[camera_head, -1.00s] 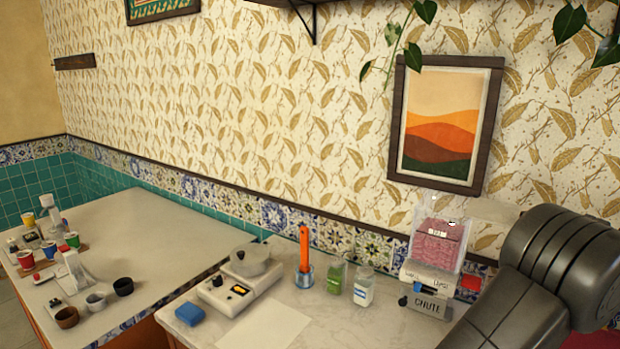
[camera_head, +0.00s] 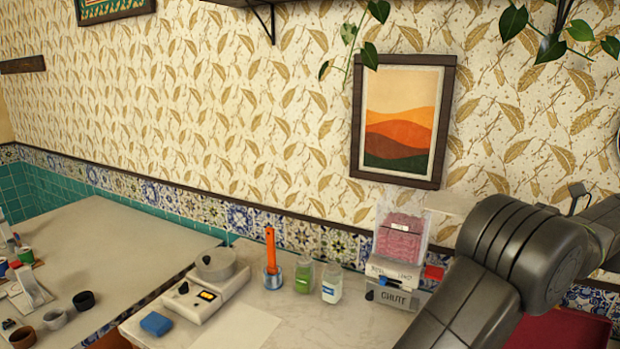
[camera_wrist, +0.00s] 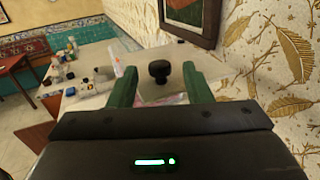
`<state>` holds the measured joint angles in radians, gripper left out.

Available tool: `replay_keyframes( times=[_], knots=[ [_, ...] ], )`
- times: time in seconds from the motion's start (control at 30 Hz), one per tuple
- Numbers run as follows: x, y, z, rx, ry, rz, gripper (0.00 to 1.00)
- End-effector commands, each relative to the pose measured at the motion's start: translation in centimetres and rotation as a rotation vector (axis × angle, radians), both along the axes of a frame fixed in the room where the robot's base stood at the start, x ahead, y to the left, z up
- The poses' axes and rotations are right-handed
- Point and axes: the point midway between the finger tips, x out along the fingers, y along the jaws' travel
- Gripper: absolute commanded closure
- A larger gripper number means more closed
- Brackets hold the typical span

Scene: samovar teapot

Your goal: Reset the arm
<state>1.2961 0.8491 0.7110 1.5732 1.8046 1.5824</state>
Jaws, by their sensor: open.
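My gripper (camera_wrist: 160,88) is open in the wrist view, with its two green fingers apart. A black knob (camera_wrist: 158,70) on a pale, flat surface shows between the fingers. I cannot tell how far beyond the fingertips it is. Something pink shows below it. In the head view my dark arm fills the lower right, and the gripper's fingers cannot be made out there.
A clear dispenser with pink contents (camera_head: 402,232) stands close to my arm. Bottles (camera_head: 304,275), a cup with an orange-handled tool (camera_head: 271,262), a scale (camera_head: 205,287) and a blue block (camera_head: 156,323) share the counter. The left table (camera_head: 110,240) has much bare surface.

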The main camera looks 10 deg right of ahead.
Motion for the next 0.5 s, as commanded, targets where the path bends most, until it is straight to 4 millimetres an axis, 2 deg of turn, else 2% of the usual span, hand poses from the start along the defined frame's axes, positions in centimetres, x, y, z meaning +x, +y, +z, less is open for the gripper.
replay_keyframes(
  times=[0.2, 0.27, 0.5],
  knots=[
    [3.7, 2.3, 0.1, -0.001, 0.0, 0.0, 0.55],
    [3.4, 2.4, -0.5, -0.002, 0.0, -0.021, 0.55],
    [3.4, 3.1, -0.2, -0.001, 0.0, -0.062, 0.55]
  ],
)
